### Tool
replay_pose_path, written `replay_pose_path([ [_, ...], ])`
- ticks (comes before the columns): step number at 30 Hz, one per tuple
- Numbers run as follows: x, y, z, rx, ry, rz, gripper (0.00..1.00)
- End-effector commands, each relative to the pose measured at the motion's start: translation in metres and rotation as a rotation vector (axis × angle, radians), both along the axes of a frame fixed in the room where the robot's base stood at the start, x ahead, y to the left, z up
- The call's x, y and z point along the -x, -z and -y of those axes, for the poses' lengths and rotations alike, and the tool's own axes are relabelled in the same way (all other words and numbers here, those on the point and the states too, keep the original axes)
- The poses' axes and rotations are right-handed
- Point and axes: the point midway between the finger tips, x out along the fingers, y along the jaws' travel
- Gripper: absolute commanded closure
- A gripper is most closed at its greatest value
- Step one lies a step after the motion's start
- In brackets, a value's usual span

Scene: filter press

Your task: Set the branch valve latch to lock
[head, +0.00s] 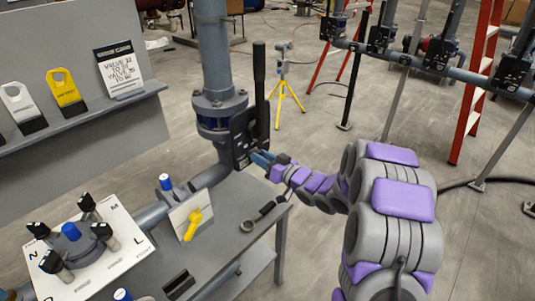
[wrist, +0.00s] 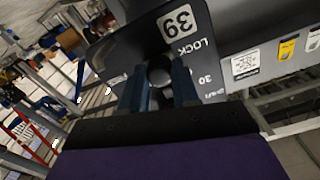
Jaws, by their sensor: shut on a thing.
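The branch valve (head: 222,112) is on the vertical grey pipe. Its dark plate (head: 240,138) and upright black lever (head: 259,85) face my arm. In the wrist view the plate (wrist: 200,58) fills the middle, with upside-down marks "39", "LOCK", "30" and a smaller partly hidden word. A dark round latch knob (wrist: 160,72) sits left of the "LOCK" mark. My gripper (head: 254,157) reaches the plate from the right. In the wrist view my gripper's blue fingers (wrist: 159,88) stand either side of the knob, shut on it. The fingers hide part of the plate, so I cannot tell the latch's exact setting.
A white panel with black knobs (head: 85,265) is front left. A shelf (head: 80,120) holds tags and a sign. A red ladder (head: 476,85) and a yellow tripod (head: 287,90) stand behind on open floor.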

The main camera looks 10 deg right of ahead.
Motion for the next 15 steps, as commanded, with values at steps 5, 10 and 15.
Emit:
replay_pose_path([
  [5, 0.0015, -0.001, -0.0014, 0.0, -0.002, 0.002, 1.0],
  [10, 0.0018, -0.0008, -0.0016, 0.001, -0.002, 0.002, 0.63],
  [15, 0.0008, 0.0, -0.0013, 0.001, -0.001, 0.001, 0.47],
])
